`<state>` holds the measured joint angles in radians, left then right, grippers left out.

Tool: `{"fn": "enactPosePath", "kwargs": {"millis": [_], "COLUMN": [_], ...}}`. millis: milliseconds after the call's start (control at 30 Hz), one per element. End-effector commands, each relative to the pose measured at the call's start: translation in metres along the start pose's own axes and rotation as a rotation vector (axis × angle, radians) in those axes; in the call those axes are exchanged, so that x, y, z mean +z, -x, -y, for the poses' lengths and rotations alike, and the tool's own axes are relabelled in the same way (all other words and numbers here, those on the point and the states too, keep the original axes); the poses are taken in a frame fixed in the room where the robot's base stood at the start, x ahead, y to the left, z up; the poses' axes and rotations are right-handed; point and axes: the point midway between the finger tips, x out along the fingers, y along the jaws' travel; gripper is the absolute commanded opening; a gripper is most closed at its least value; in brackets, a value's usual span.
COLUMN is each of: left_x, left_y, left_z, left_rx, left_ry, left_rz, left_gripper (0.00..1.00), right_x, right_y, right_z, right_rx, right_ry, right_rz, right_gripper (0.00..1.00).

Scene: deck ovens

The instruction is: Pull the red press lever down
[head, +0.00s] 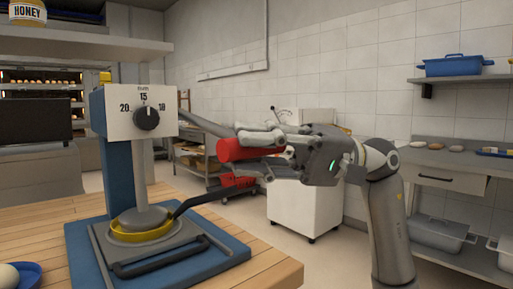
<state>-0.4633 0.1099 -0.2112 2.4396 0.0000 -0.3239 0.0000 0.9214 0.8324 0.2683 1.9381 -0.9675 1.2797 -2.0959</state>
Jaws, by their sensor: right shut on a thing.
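The press stands on the wooden table with a blue base (75,240), a blue column and a white dial box (118,122) with a black knob. Its lever is a dark grey bar (205,124) reaching right to a red handle (232,150). My right gripper (250,150) is shut on the red handle, with fingers above and below it. A yellow pan (130,236) sits under the press plunger (150,216), its dark handle pointing up and right. My left gripper is not in view.
The wooden table (270,268) has a bare strip at its front right. A blue bowl (28,270) with a pale round thing is at the lower left. A shelf with a honey jar (27,12) hangs upper left. A white cabinet (300,205) and a trolley stand behind.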

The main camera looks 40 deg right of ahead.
Motion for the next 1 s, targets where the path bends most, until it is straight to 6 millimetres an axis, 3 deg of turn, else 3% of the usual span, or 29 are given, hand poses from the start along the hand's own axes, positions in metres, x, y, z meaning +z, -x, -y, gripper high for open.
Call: {"fn": "enactPosePath", "kwargs": {"millis": [500,533,667,1000], "left_x": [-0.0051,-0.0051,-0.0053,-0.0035], "left_y": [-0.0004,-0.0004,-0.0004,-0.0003], "left_z": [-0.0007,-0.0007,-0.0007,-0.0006], "left_rx": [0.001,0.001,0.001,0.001], "left_ry": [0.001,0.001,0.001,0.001], "left_rz": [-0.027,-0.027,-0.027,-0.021], "left_gripper": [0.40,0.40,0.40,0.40], "right_x": [-0.0041,-0.0041,-0.0033,-0.0018], "right_y": [0.0002,0.0002,0.0001,0.0015], "right_z": [-0.0041,-0.0042,-0.0037,-0.0019], "right_rx": [0.004,0.005,0.005,0.002], "right_ry": [-0.007,-0.006,-0.005,-0.001], "right_rz": [-0.011,-0.011,-0.009,-0.007], "right_gripper": [0.00,0.30,0.47,0.48]}}
